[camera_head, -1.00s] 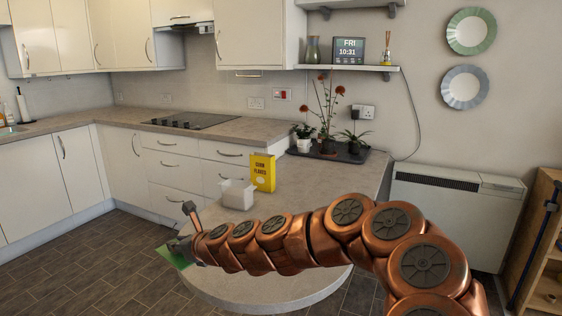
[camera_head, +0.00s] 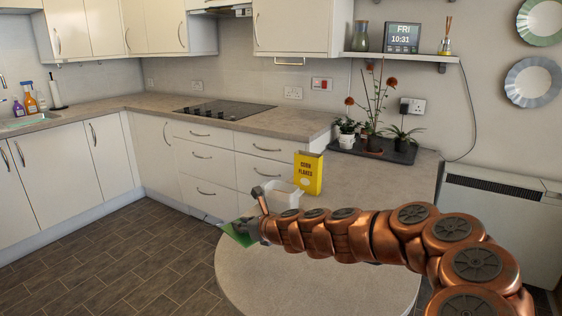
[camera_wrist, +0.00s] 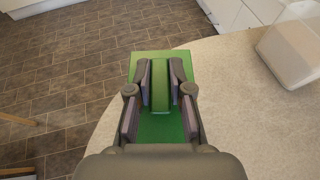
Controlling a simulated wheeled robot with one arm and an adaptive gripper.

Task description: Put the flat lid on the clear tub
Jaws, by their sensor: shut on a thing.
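The flat lid (camera_wrist: 150,62) is a green square plate with a raised bar. My gripper (camera_wrist: 160,85) is shut on that bar in the wrist view. In the head view the lid (camera_head: 238,236) shows at the end of my arm, over the near left edge of the counter. The clear tub (camera_head: 283,195) is a whitish, see-through box standing on the counter beyond and right of the gripper. In the wrist view the tub (camera_wrist: 292,50) is at the upper right, apart from the lid. Its opening is partly cut off there.
A yellow corn flakes box (camera_head: 309,174) stands just behind and right of the tub. A dark tray (camera_head: 372,149) with potted plants is at the back of the rounded counter (camera_head: 300,280). The counter in front of the tub is clear.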

